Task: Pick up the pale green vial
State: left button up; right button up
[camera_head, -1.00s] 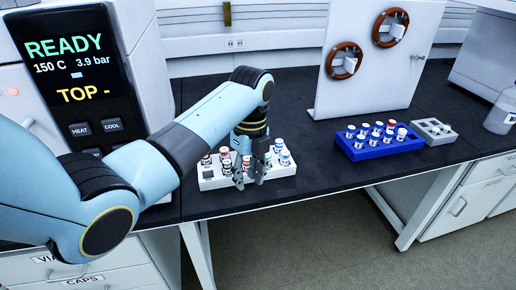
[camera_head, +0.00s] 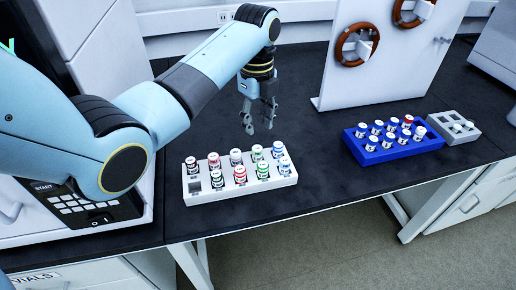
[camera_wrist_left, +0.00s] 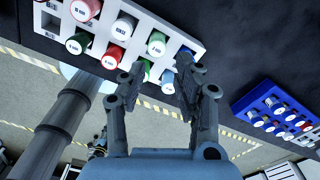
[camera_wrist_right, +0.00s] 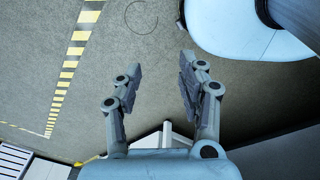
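A white rack (camera_head: 240,190) on the black bench holds two rows of capped vials. A green-marked vial stands in its back row (camera_head: 257,153) and another in its front row (camera_head: 262,170); I cannot tell surely which is the pale green vial. In the left wrist view the back one looks paler (camera_wrist_left: 157,43), and the front one (camera_wrist_left: 142,69) is partly hidden by a finger. My left gripper (camera_head: 259,117) is open and empty, above and behind the rack. My right gripper (camera_wrist_right: 160,75) is open and empty over the floor, outside the head view.
Other vials with red, blue and dark markings stand close around the green ones. A blue rack (camera_head: 372,158) of vials and a grey tray (camera_head: 458,138) lie to the right. A white panel (camera_head: 395,60) stands behind. The bench between the racks is clear.

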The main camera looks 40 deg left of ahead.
aim_at(257, 148)
pick_arm(q)
jog(key=f, duration=0.3)
jog(key=shift+s+d+f, duration=0.1)
jog(key=shift+s+f, duration=0.1)
jog(key=shift+f, duration=0.45)
notch_tip(257, 148, down, 5)
jog(key=shift+d+r+b, duration=0.1)
jog(key=shift+b, duration=0.2)
jog(key=shift+s, duration=0.1)
jog(key=shift+c, duration=0.9)
grip_shut()
pick_arm(e)
jog(key=shift+s+d+f, duration=0.15)
jog(key=shift+s+f, duration=0.2)
jog(key=shift+s, duration=0.35)
